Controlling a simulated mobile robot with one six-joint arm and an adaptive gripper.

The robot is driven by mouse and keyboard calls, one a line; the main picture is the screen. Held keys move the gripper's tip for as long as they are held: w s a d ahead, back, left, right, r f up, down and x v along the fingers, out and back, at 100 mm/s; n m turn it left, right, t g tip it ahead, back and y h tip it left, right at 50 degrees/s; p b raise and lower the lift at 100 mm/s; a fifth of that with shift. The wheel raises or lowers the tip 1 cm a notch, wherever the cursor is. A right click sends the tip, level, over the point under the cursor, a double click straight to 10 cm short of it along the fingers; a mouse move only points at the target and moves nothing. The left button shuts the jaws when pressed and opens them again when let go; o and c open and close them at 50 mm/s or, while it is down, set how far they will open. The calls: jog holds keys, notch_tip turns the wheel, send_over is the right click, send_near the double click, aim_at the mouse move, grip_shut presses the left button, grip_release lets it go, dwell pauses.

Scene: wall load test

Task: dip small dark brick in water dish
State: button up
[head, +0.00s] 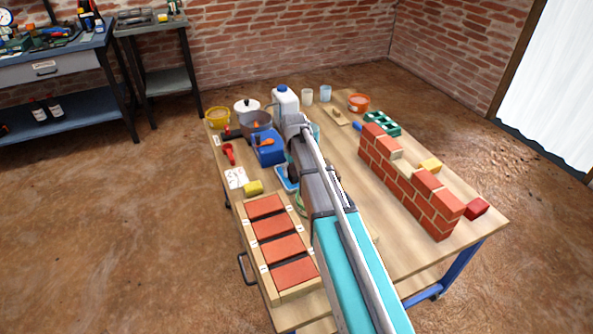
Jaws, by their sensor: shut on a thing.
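The water dish (281,180) is a blue-rimmed tray with a pale inside, left of the table's middle, partly covered by my arm. My gripper (292,172) points down at the dish's right side, with its jaws mostly hidden by my arm. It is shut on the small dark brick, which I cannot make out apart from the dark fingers. I cannot tell whether the brick touches the water.
A red brick wall (405,185) with a gap in its top stands on the right of the table (350,215). A wooden tray of red bricks (247,227) lies front left. A blue box (268,153), white jug (285,100) and buckets crowd the back left.

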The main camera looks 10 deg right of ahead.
jog(key=shift+f, duration=0.3)
dwell(0.4)
dwell(0.5)
jog(key=o, duration=0.9)
jog(key=shift+o, duration=0.2)
jog(key=shift+r, duration=0.1)
notch_tip(320, 180, up, 9)
jog(key=p, duration=0.8)
jog(key=shift+p, duration=0.35)
jog(key=shift+r, duration=0.25)
